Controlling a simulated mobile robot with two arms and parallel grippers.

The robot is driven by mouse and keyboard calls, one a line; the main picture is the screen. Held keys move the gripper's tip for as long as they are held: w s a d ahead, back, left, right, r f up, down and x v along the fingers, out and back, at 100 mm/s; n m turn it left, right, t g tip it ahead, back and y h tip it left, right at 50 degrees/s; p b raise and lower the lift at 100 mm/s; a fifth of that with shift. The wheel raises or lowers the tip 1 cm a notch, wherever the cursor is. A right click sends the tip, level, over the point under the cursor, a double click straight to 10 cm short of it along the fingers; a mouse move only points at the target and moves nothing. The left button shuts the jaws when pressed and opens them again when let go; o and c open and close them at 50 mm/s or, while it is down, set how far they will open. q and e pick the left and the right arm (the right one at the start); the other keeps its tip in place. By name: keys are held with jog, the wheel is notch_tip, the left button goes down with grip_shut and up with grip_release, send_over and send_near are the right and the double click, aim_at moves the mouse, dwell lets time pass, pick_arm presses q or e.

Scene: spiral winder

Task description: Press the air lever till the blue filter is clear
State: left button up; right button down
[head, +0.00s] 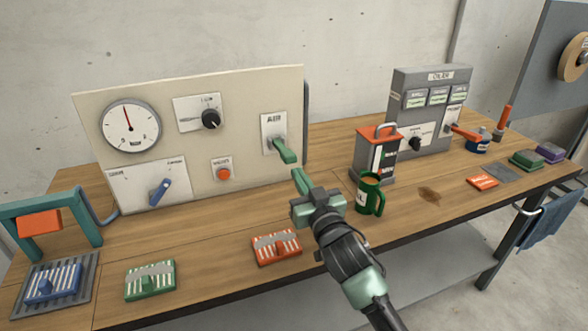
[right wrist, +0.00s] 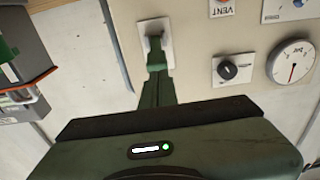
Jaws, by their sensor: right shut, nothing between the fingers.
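The air lever (head: 284,150) is a green handle on a white plate on the cream panel, angled down and outward. It also shows in the right wrist view (right wrist: 156,54). My right gripper (head: 300,182) is shut and empty, just below the lever's end; a small gap seems to show in the head view, but I cannot be sure whether they touch. The blue filter (head: 66,278) lies on a grey grate (head: 86,294) at the front left. Its pale slats show, and I make out no grey layer over them. My left gripper is not in view.
A green filter (head: 150,284) and a red filter (head: 276,250) with grey matter on top lie at the front edge. A green mug (head: 371,197) stands just right of my right gripper, before a red-topped can (head: 376,158). A teal frame (head: 88,222) stands behind the grate.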

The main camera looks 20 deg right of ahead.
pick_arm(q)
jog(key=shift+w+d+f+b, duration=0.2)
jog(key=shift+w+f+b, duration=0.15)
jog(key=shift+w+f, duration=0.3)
pick_arm(e)
jog(key=s, duration=0.3)
jog(key=s+f, duration=0.1)
jog(key=s, duration=0.1)
jog(key=shift+d, duration=0.3)
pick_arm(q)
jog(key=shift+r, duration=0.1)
pick_arm(e)
jog(key=shift+s, duration=0.1)
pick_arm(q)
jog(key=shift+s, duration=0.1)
